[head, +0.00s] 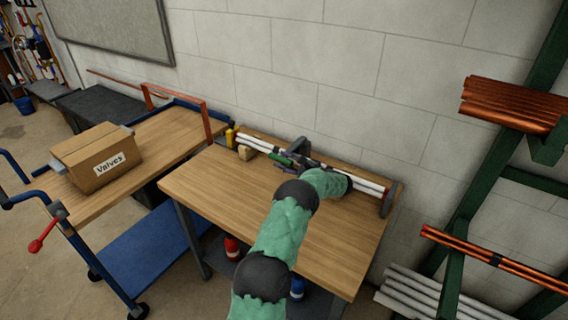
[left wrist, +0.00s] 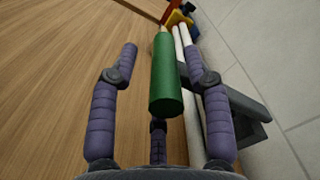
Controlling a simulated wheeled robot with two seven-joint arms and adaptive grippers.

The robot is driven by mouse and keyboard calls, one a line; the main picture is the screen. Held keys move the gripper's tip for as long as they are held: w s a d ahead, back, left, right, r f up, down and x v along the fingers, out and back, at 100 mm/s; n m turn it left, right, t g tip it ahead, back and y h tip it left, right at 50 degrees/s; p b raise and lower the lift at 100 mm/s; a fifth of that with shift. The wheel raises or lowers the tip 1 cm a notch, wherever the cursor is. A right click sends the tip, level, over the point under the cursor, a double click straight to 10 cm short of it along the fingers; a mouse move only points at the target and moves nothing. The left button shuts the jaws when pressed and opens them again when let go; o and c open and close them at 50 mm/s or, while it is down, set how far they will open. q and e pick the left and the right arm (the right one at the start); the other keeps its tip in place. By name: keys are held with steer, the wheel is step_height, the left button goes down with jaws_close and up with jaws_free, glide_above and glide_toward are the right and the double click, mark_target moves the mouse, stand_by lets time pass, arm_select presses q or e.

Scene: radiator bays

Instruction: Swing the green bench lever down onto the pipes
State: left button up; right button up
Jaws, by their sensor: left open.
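The green lever (left wrist: 167,80) shows in the left wrist view as a thick green handle, its near end rising toward the camera. A bit of it shows in the head view (head: 284,161). The white pipes (head: 258,144) lie along the back of the wooden bench (head: 235,195); in the left wrist view they (left wrist: 181,48) run just right of the lever. My left gripper (head: 298,150) is open at the bench's back; in its wrist view the spread fingers (left wrist: 160,42) stand either side of the handle. The lever's pivot is mostly hidden. My right gripper is out of view.
A cart with a cardboard "Valves" box (head: 97,158) stands left of the bench. A rack with copper pipes (head: 512,104) is on the right. The wall (head: 300,110) is close behind the bench. The bench top's front left is clear.

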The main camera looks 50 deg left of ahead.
arm_select(q)
steer(key=v, duration=1.1)
steer(key=shift+d, duration=0.35)
